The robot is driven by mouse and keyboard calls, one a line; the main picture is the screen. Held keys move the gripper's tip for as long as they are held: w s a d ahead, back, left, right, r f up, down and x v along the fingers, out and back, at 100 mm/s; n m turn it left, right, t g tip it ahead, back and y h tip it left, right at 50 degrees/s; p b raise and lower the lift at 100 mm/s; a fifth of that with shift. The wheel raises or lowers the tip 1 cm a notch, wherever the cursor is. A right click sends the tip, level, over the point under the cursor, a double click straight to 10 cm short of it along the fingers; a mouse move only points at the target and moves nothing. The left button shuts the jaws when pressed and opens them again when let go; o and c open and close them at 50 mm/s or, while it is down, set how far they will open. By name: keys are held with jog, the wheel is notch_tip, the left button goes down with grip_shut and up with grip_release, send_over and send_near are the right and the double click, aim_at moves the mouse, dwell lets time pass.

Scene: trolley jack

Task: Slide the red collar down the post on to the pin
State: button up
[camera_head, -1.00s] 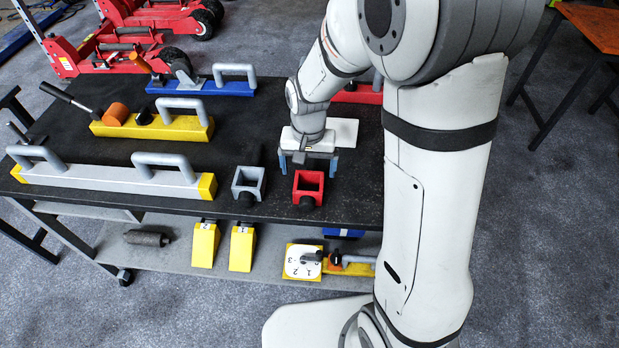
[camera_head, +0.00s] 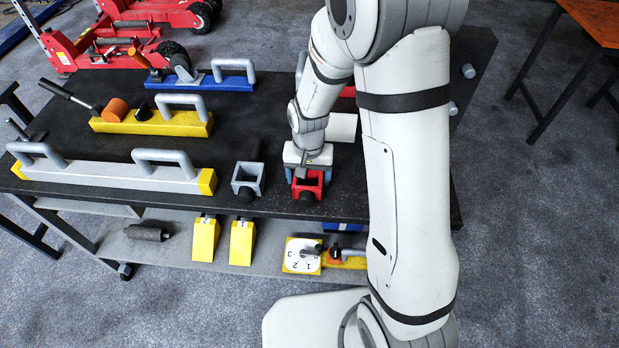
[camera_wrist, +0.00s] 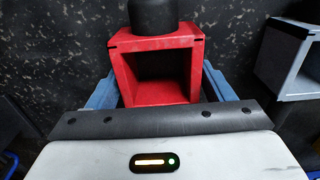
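The red collar (camera_head: 309,187) is a square, open-topped red frame with a black round knob on its near side. It sits at the front of the dark table top. My gripper (camera_head: 308,177) is down over it, with one blue finger on each side. In the wrist view the red collar (camera_wrist: 160,70) lies between the two fingers of my gripper (camera_wrist: 160,88). The fingers are very close to its side walls; whether they press on it cannot be told. I cannot make out which part is the post or the pin.
A grey square frame (camera_head: 248,179) stands just left of the red one. Grey (camera_head: 120,177), yellow (camera_head: 155,123) and blue (camera_head: 215,84) bars with handles lie farther left and back. A lower shelf (camera_head: 185,262) holds yellow wedges and a numbered plate. Red jacks (camera_head: 90,50) stand behind the table.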

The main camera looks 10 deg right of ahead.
jog(key=c, duration=1.1)
jog(key=shift+r, duration=0.1)
